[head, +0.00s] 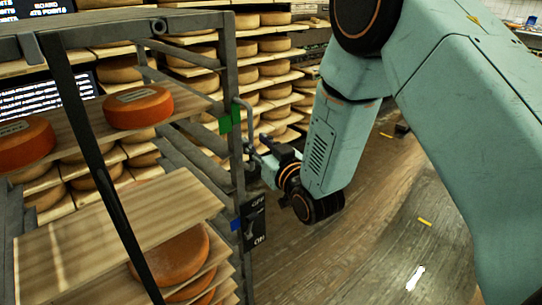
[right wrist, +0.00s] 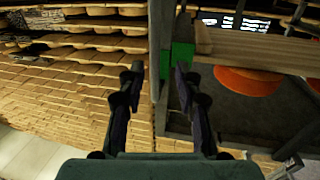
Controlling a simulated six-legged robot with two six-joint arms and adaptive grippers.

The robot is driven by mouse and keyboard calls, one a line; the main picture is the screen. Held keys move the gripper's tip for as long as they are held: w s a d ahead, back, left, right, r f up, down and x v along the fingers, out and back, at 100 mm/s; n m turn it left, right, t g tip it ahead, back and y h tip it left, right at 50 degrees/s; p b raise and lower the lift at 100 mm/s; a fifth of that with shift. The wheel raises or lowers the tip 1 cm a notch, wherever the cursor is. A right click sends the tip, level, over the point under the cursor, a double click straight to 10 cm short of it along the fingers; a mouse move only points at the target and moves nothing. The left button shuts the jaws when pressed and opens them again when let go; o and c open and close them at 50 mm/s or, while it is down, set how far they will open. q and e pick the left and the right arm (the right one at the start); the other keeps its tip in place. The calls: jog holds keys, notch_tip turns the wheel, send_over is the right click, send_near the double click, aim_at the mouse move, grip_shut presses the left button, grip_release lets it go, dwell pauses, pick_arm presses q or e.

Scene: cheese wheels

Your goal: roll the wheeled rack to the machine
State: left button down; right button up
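The rack (head: 229,75) has a dark grey frame and wooden shelves with orange cheese wheels (head: 138,107). It fills the left of the head view; its wheels are out of view. A green mark (head: 236,114) is on its near right post, beside a thin grey upright handle (head: 248,118). My right gripper (head: 254,152) is at this post, below the green mark. In the right wrist view its fingers (right wrist: 157,72) are spread apart, with the post and green block (right wrist: 183,58) ahead; I cannot tell whether they touch. My left gripper is not in view. I cannot make out the machine.
A black OFF/ON switch panel (head: 253,221) shows by the rack's lower post, with a blue mark (head: 236,225) beside it. Shelves of pale cheese wheels (head: 273,69) stand behind. Wooden floor (head: 385,235) with yellow marks is open at the right.

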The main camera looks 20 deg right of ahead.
jog(key=s+d, duration=0.1)
jog(key=s, duration=0.6)
jog(key=shift+s, duration=0.15)
jog(key=shift+d+f, duration=0.1)
jog(key=s+f+m+g+h+b, duration=0.1)
jog(key=s+f+g, duration=0.25)
jog(key=f, duration=0.45)
jog(key=s+d+f+g+b, duration=0.1)
jog(key=s+f+g+b, duration=0.15)
jog(key=s+f, duration=0.45)
jog(key=s+f+m+g+h+b, duration=0.15)
jog(key=f+g, duration=0.25)
jog(key=f, duration=0.6)
jog(key=s+f+g+b, duration=0.3)
jog(key=s+f, duration=0.6)
jog(key=s, duration=0.3)
jog(key=s+f+g+b, duration=0.4)
jog(key=s+f, duration=0.5)
jog(key=s, duration=0.2)
jog(key=shift+s+d+f+g, duration=0.2)
jog(key=shift+s+d+g, duration=0.2)
